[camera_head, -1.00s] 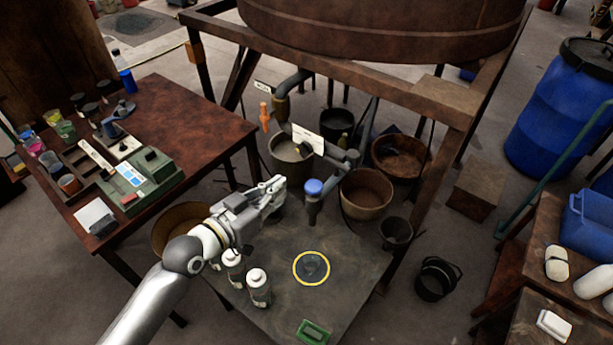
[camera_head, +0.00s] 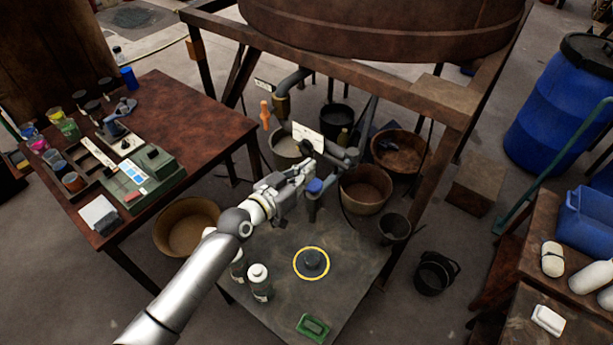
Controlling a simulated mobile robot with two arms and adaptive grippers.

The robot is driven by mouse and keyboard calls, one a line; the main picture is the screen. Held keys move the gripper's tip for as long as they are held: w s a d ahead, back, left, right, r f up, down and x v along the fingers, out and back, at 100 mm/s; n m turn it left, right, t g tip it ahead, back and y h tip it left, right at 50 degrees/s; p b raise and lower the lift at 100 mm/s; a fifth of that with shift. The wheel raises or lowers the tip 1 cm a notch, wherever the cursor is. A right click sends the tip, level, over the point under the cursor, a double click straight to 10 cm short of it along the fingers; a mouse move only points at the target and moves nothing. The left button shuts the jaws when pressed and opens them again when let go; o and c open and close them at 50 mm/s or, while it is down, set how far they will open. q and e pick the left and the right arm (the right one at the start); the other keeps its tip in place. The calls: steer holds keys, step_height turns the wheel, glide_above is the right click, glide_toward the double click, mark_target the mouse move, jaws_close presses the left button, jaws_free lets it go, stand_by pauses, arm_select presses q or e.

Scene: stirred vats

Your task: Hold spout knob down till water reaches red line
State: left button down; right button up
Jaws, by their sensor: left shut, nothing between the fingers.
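The spout knob is the blue cap (camera_head: 314,186) on top of a dark upright spout at the back of the low grey table (camera_head: 350,240). My left gripper (camera_head: 303,170) is shut and empty, close beside the knob on its upper left and partly overlapping it in the picture. I cannot tell whether they touch. My right gripper is not in view.
Buckets and tubs (camera_head: 365,190) stand behind. An orange-handled valve (camera_head: 265,115) hangs at the back.

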mark_target(313, 185)
arm_select(q)
steer(key=shift+f, duration=1.25)
steer(key=shift+f, duration=0.1)
